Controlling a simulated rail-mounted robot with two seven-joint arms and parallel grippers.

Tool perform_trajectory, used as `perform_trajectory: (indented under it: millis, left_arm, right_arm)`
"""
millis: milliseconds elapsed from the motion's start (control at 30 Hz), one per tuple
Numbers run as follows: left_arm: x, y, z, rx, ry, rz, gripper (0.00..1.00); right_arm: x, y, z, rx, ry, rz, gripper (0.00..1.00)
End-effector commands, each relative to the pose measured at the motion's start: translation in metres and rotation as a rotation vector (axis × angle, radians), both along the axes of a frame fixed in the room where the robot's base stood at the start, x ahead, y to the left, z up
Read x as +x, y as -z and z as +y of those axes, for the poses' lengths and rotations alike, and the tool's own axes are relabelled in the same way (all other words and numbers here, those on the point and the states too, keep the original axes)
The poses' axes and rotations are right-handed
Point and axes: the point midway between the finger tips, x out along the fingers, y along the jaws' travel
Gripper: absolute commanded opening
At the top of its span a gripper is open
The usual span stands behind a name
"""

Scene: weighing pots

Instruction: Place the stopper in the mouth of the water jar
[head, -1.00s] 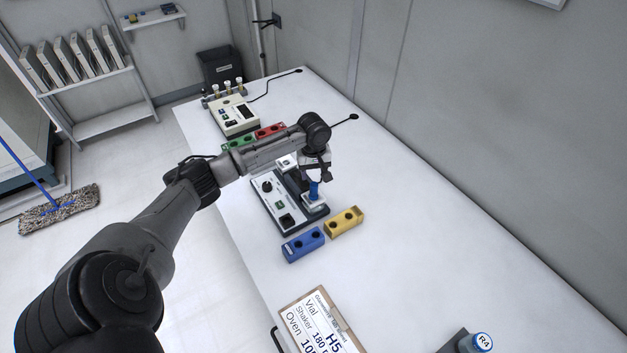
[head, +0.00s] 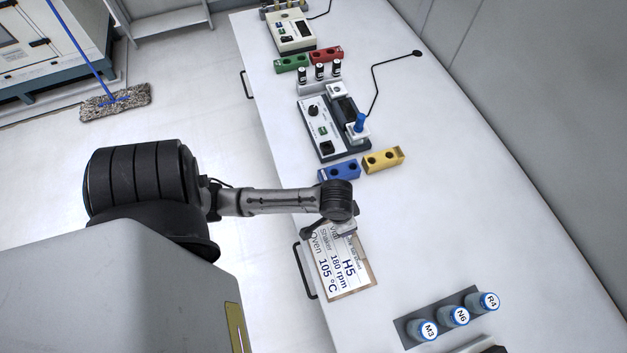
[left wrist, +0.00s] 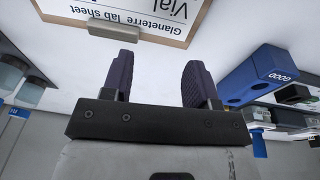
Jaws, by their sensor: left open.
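I cannot pick out a water jar or a stopper for certain. Several bottles with white-and-blue caps stand at the front right, marked M3 (head: 423,329), N6 (head: 455,317) and R4 (head: 487,302). A small blue upright piece (head: 360,122) stands on the right side of the grey device; what it is I cannot tell. My left gripper (left wrist: 157,72) is open and empty in the left wrist view, with the clipboard (left wrist: 125,12) beyond its fingers. In the head view its wrist is over the upper part of the clipboard. My right gripper is not in view.
The grey device (head: 325,128) has black vials (head: 320,71) behind it. A blue block (head: 340,171) and a yellow block (head: 384,160) stand in front; green (head: 292,63) and red (head: 327,54) blocks lie farther back. The table's right side is clear.

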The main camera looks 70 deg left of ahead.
Motion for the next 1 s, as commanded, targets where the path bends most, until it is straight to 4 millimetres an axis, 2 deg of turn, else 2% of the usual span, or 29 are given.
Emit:
perform_trajectory:
  millis: [33,100,200,333,500,1000]
  left_arm:
    - [-0.023,-0.003,-0.019,-0.011,0.049,-0.026,0.54]
    - [-0.045,-0.012,-0.032,0.001,0.106,-0.066,0.54]
    - [-0.069,-0.025,-0.043,0.024,0.159,-0.107,0.54]
    - [-0.088,-0.038,-0.047,0.057,0.195,-0.139,0.54]
    - [-0.099,-0.046,-0.048,0.079,0.212,-0.151,0.54]
    - [-0.099,-0.046,-0.048,0.081,0.215,-0.152,0.54]
  right_arm:
    - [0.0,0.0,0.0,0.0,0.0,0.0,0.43]
    - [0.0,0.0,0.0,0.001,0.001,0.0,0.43]
    - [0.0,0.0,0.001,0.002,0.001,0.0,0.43]
    - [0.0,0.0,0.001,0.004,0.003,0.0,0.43]
    - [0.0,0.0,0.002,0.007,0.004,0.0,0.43]
    - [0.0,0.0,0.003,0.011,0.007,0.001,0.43]
